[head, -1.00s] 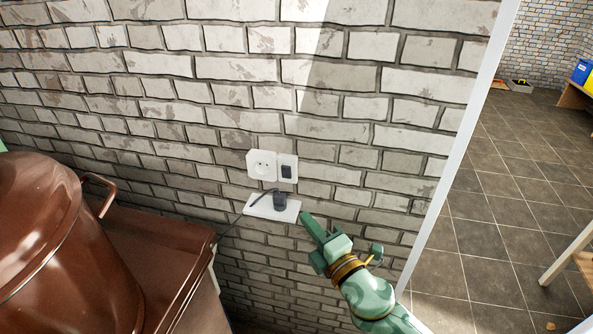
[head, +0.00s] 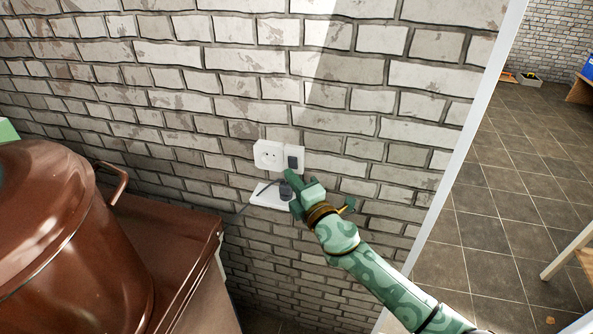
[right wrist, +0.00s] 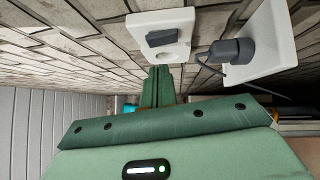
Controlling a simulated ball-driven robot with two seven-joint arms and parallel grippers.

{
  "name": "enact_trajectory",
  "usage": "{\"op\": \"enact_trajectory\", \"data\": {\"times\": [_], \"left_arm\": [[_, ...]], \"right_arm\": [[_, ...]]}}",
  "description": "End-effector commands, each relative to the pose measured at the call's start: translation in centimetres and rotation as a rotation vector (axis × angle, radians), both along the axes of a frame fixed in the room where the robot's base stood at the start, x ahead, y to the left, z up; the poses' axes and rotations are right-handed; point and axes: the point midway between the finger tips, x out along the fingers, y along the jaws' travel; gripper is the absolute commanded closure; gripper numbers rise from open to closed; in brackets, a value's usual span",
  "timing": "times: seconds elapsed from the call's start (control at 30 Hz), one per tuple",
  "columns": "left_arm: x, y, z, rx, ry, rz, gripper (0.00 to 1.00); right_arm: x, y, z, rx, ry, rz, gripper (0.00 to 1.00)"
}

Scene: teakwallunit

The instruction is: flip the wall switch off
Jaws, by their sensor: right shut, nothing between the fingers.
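The wall switch is a dark rocker (head: 292,162) in a white plate, joined on its left to a white socket (head: 268,155) on the brick wall. In the right wrist view the dark rocker (right wrist: 161,38) shows just beyond the fingertips. My right gripper (head: 291,176) is shut and empty, its fingertips just below the switch plate in the head view. The closed green fingers also show in the right wrist view (right wrist: 158,84). I cannot tell whether the tips touch the switch. My left gripper is not in view.
A white block (head: 263,198) with a dark plug (head: 285,190) and cord sits on the wall just below the switch, close to my right gripper. A brown pot (head: 65,240) stands on a brown surface at left. A white door edge (head: 457,165) lies to the right.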

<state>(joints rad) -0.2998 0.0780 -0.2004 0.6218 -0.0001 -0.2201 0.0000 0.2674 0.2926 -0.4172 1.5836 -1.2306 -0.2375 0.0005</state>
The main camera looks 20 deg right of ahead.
Motion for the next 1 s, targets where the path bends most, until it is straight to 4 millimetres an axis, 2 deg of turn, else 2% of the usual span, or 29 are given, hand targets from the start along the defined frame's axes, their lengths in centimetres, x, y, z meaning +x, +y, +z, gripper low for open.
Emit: {"op": "enact_trajectory", "data": {"times": [0.2,0.63,0.77,0.9,1.0], "left_arm": [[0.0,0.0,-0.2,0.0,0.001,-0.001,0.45],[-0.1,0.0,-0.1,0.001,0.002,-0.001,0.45],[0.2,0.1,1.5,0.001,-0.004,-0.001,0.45],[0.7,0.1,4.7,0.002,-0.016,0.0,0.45],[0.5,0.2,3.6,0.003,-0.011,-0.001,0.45]], "right_arm": [[1.9,-1.4,0.3,-0.001,0.001,-0.001,1.0],[2.2,-1.6,0.4,0.001,0.002,-0.001,1.0],[2.4,-1.8,1.2,0.02,0.029,-0.002,1.0],[2.9,-2.1,2.1,0.069,0.099,-0.003,1.0],[2.9,-2.1,1.1,0.067,0.098,-0.003,1.0]]}}
